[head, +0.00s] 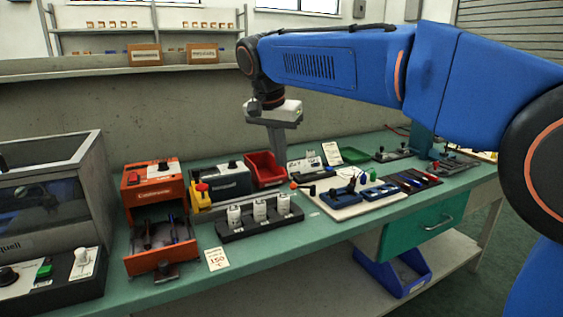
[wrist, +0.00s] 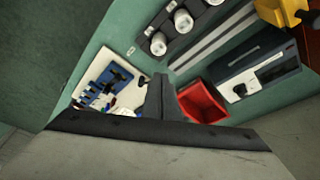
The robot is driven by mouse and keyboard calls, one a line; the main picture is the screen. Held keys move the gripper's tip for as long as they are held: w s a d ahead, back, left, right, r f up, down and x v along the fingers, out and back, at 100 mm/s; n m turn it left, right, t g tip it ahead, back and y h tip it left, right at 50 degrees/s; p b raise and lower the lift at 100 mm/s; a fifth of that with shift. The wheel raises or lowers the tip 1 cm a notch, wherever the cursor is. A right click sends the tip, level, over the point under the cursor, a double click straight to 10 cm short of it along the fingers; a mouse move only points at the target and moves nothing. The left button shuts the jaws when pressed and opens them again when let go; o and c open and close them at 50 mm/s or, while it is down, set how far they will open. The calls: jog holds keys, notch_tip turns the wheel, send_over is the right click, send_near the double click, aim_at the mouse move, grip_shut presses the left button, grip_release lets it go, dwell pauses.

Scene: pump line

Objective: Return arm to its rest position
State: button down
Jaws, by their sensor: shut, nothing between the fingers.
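My blue arm reaches across the head view from the right, and my gripper (head: 279,148) points down over the back of the green workbench (head: 290,239). In the wrist view the fingers of my gripper (wrist: 161,82) are together with nothing between them. In the head view the fingertips are above the bench between the red bin (head: 265,170) and a small white-and-black device (head: 309,163). In the wrist view the red bin (wrist: 203,103) is right beside the fingers. I cannot tell the exact height of the fingertips over the bench.
A black rack (head: 259,222) with white bottles stands in front. An orange box with an open drawer (head: 161,261) is at left. A white board with blue fixtures (head: 349,200) lies right of centre. A concrete wall (head: 120,110) rises behind. The bench's front strip is partly clear.

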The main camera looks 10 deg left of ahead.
jog(key=s+d+f+n, duration=0.15)
jog(key=s+d, duration=0.25)
jog(key=d, duration=0.4)
jog(key=s+d+f+y, duration=0.1)
jog(key=s+d+f, duration=0.15)
jog(key=d, duration=0.65)
jog(key=s+d+f+n, duration=0.15)
jog(key=s+d, duration=0.25)
jog(key=d, duration=0.4)
jog(key=s+d+f, duration=0.6)
jog(key=s+f, duration=0.2)
jog(key=s, duration=0.1)
jog(key=s+d+f+n+t, duration=0.1)
jog(key=s+d+f, duration=0.6)
jog(key=s+f, duration=0.2)
jog(key=shift+s+d+t, duration=0.2)
jog(key=shift+s+t, duration=0.1)
jog(key=shift+s, duration=0.1)
